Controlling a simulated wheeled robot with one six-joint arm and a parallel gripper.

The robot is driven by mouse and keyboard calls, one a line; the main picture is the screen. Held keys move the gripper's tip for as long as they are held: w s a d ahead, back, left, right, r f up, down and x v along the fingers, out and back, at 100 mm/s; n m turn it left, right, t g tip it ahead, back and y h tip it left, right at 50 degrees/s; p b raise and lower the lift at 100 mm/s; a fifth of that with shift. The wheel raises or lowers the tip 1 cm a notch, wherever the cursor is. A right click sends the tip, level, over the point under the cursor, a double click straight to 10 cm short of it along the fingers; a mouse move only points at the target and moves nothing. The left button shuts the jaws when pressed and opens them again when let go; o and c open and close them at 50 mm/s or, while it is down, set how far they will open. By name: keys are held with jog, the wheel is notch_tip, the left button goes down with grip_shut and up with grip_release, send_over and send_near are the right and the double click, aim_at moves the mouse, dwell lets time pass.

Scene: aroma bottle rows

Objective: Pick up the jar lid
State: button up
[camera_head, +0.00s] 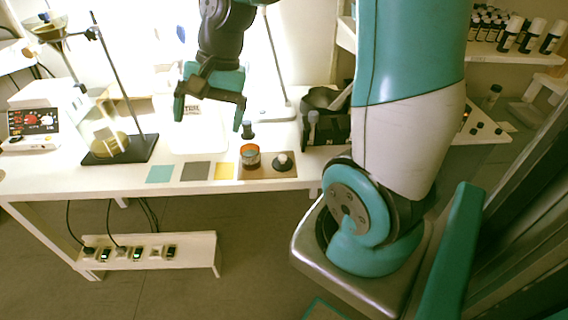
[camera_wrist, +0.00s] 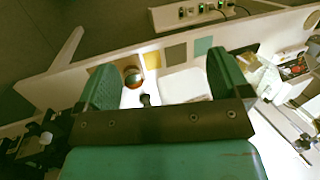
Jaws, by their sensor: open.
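The jar lid (camera_head: 282,162) looks like a dark disc with a pale knob. It lies on a brown mat (camera_head: 255,172) near the table's front edge. A jar (camera_head: 250,155) with an orange rim stands just left of it on the same mat; the jar also shows in the wrist view (camera_wrist: 133,77). My gripper (camera_head: 210,112) is open and empty, above the table and to the left of the lid in the head view. In the wrist view my gripper (camera_wrist: 162,75) has its fingers wide apart. The lid cannot be made out there, perhaps hidden by the left finger.
A small dark bottle (camera_head: 248,131) stands behind the jar. A dark holder (camera_head: 325,128) is to the right. Teal, grey and yellow squares (camera_head: 195,171) lie left of the mat. A lab stand (camera_head: 120,150) with glassware is at left. Bottles fill a shelf (camera_head: 490,50) at right.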

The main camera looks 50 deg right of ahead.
jog(key=w+d+f+m, duration=0.1)
jog(key=d+f+m, duration=0.2)
jog(key=d+m, duration=0.3)
jog(key=w+d+f+m, duration=0.1)
jog(key=d+f+m, duration=0.25)
jog(key=d, duration=0.45)
jog(key=m+t+h+b, duration=0.1)
jog(key=m, duration=0.8)
send_near(283, 156)
jog(key=x, duration=0.4)
jog(key=shift+a+f, duration=0.25)
jog(key=shift+a, duration=0.05)
jog(key=shift+x, duration=2.95)
jog(key=shift+d, duration=0.25)
jog(key=c, duration=0.9)
